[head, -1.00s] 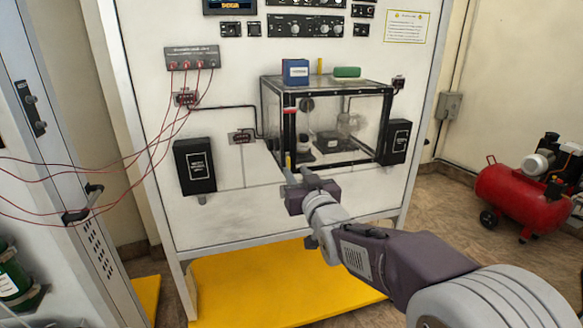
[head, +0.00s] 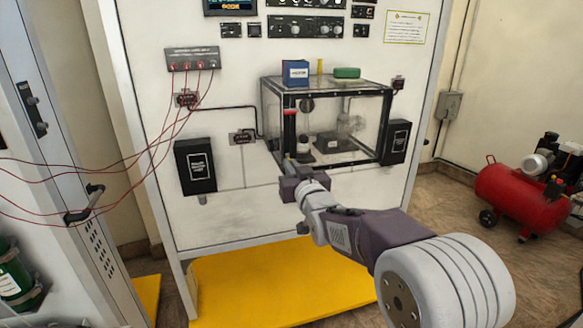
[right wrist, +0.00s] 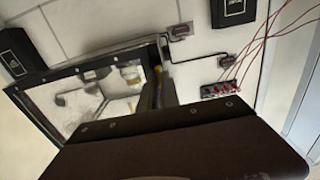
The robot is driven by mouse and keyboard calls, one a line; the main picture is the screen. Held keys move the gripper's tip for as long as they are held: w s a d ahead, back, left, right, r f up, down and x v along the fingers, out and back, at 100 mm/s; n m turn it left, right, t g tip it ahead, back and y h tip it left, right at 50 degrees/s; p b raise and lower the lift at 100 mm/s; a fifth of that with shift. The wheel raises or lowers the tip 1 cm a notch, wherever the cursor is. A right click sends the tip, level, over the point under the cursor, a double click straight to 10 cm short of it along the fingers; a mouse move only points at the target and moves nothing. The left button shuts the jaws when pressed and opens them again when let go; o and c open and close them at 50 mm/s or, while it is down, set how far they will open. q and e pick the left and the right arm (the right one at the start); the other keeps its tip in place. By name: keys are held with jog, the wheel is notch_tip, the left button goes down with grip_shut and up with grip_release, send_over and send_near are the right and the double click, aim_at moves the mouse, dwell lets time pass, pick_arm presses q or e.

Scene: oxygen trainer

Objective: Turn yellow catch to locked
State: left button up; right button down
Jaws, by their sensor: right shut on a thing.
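The clear chamber (head: 330,115) with a black frame is mounted on the white panel. My right gripper (head: 291,169) is at the lower end of the chamber's front left post. It is shut on the yellow catch, which the gripper hides in the head view. In the right wrist view a thin yellow strip (right wrist: 157,93), which looks like the catch, shows just past the gripper's dark body (right wrist: 170,135). The fingertips are not clear there, and I cannot tell the catch's exact angle. My left gripper is not in view.
A blue box (head: 295,72) and a green block (head: 347,73) sit on the chamber. Black boxes flank it, the left one (head: 195,166) and the right one (head: 396,142). Red wires (head: 160,150) hang at the left. A red compressor (head: 520,197) stands at the right.

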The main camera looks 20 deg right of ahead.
jog(key=m+b, duration=0.1)
jog(key=m, duration=0.5)
jog(key=m+b, duration=0.1)
jog(key=m, duration=0.4)
jog(key=m+b, duration=0.1)
jog(key=m, duration=0.5)
jog(key=shift+d+f+m+b, duration=0.3)
jog(key=shift+d+f+b, duration=0.1)
dwell(0.3)
jog(key=c, duration=1.6)
grip_release()
